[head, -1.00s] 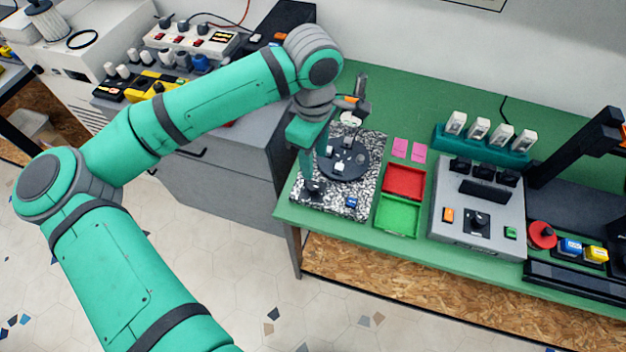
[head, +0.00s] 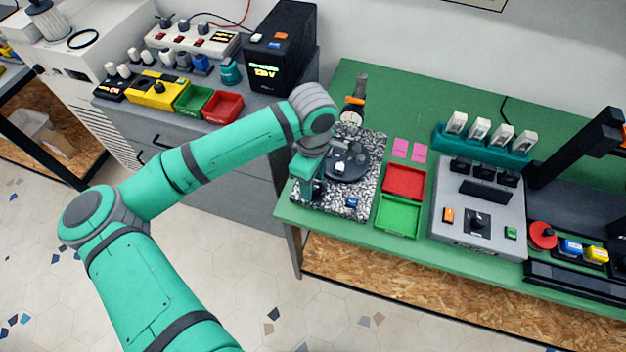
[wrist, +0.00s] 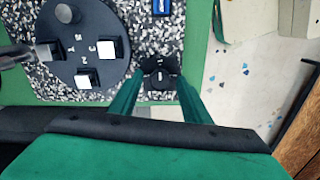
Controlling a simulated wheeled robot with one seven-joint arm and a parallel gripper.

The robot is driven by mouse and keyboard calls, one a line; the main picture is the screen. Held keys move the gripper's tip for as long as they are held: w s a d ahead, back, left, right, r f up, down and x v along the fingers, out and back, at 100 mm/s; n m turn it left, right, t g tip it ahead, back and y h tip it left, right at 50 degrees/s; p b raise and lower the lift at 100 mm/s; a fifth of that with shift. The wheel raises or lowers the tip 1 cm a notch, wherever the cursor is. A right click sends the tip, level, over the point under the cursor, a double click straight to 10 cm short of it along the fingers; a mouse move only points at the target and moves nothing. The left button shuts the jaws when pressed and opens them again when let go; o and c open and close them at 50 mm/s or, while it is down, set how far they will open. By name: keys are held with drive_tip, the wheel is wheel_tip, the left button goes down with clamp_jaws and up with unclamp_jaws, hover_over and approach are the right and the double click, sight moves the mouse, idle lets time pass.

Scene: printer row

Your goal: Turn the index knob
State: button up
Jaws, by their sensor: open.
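The index knob (wrist: 160,76) is a small black knob on a dark base at the near left corner of the speckled plate (head: 335,208). In the head view the knob (head: 318,187) is partly hidden by my gripper (head: 309,190). My gripper is open and points down over the knob. In the wrist view the two green fingers of my gripper (wrist: 160,80) stand on either side of the knob, with a gap visible at each side. I cannot tell whether the fingertips reach its height. A dark round table (wrist: 80,45) with pale square pieces and markings sits beside it.
A blue block (head: 351,202) lies on the plate's front edge. Red (head: 404,170) and green (head: 386,232) trays stand to the right, then a grey control box (head: 460,225). A dial gauge (head: 351,117) stands behind the round table. The floor lies beyond the bench's left edge.

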drive_tip(key=c, duration=1)
drive_tip(key=shift+c, duration=0.2)
drive_tip(key=shift+n, duration=0.3)
drive_tip(key=n, duration=0.3)
drive_tip(key=shift+n, duration=0.3)
drive_tip(key=n, duration=0.4)
drive_tip(key=shift+n, duration=0.3)
drive_tip(key=n, duration=0.4)
drive_tip(key=shift+n, duration=2.5)
